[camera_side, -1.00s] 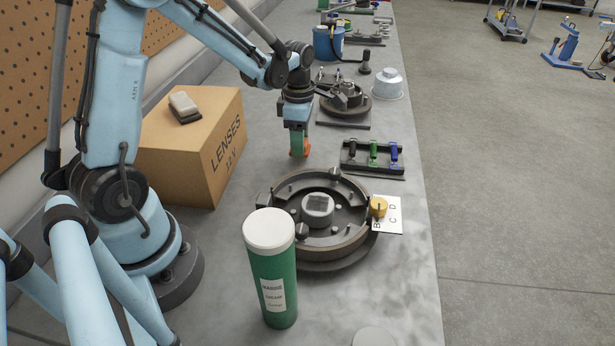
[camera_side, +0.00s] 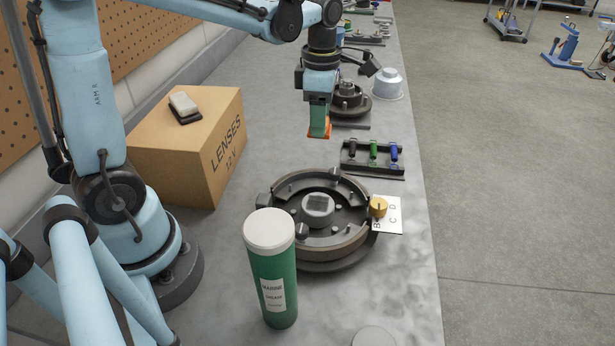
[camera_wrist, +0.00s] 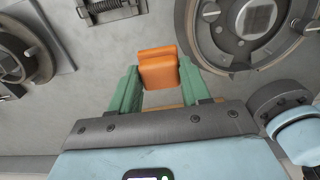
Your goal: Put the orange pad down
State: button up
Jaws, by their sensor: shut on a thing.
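The orange pad (camera_wrist: 158,68) sits between the green fingers of my gripper (camera_wrist: 158,84) in the wrist view. My gripper (camera_side: 320,125) is shut on it and holds it above the grey bench. In the side view only a little orange (camera_side: 320,132) shows at the fingertips, and the fingers hide the rest. The gripper is behind the round drum brake (camera_side: 345,247) and just left of the black rack with green and blue pieces.
A cardboard box (camera_side: 180,160) marked LENSES stands at left, with a small block on top. A green grease tube (camera_side: 272,285) stands in front. Bare bench (camera_side: 255,165) lies between box and rack.

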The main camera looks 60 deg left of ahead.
jog(key=w+a, duration=0.4)
jog(key=a, duration=0.7)
send_over(279, 126)
jog(key=d, duration=0.1)
notch_tip(279, 126, down, 7)
jog(key=shift+r, duration=0.2)
jog(key=shift+a+f, duration=0.3)
jog(key=shift+a, duration=0.15)
jog(key=shift+f, duration=1.95)
jog(key=shift+f, duration=0.2)
jog(key=o, duration=1)
jog(key=shift+o, duration=0.2)
jog(key=shift+r, duration=0.2)
